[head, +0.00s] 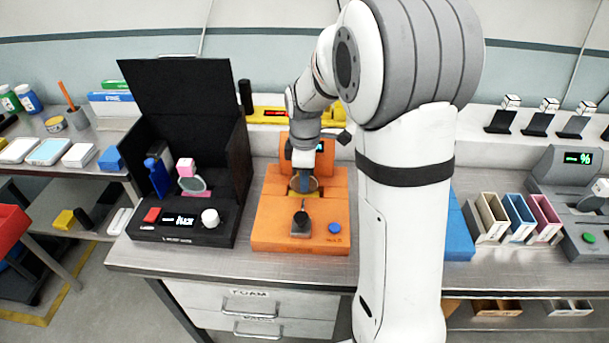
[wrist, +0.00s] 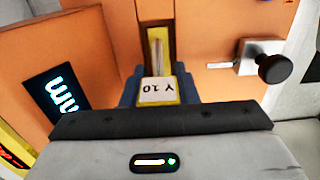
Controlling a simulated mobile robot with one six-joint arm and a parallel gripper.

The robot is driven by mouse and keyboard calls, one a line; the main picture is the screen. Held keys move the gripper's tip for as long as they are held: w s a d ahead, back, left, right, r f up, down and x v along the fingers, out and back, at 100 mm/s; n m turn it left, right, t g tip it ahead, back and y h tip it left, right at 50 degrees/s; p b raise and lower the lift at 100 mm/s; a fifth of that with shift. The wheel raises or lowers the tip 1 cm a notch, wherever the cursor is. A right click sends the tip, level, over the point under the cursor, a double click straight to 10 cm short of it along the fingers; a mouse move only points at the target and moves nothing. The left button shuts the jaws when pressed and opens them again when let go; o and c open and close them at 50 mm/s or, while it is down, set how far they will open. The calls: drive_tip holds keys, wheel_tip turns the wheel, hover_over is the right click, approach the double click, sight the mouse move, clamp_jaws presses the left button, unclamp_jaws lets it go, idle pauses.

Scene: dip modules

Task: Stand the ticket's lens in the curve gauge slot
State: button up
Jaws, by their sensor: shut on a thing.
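My gripper (head: 302,168) is over the orange curve gauge (head: 268,225), pointing down. It is shut on the yellow tab of a lens (head: 303,185). The lens shows edge-on beyond the tab, lined up with a narrow dark slot (wrist: 151,30) in the orange body. The lens looks upright at the slot; I cannot tell whether it touches the bottom. The ticket is not clearly visible.
A black open-lidded box (head: 180,240) stands left, with a pink-tabbed lens (head: 192,181) and a blue piece (head: 156,178) in it. Coloured bins (head: 520,217) and a grey meter (head: 575,200) stand right.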

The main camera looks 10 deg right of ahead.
drive_tip(key=shift+f, duration=0.1)
drive_tip(key=o, duration=1)
wheel_tip(320, 180, up, 12)
drive_tip(key=shift+s+r, duration=0.1)
drive_tip(key=s+f+m+t, duration=0.2)
drive_tip(key=s+m, duration=1.2)
drive_tip(key=s, duration=0.7)
drive_tip(key=shift+d+f+t, duration=0.15)
drive_tip(key=shift+f+t, duration=0.25)
drive_tip(key=shift+f, duration=0.2)
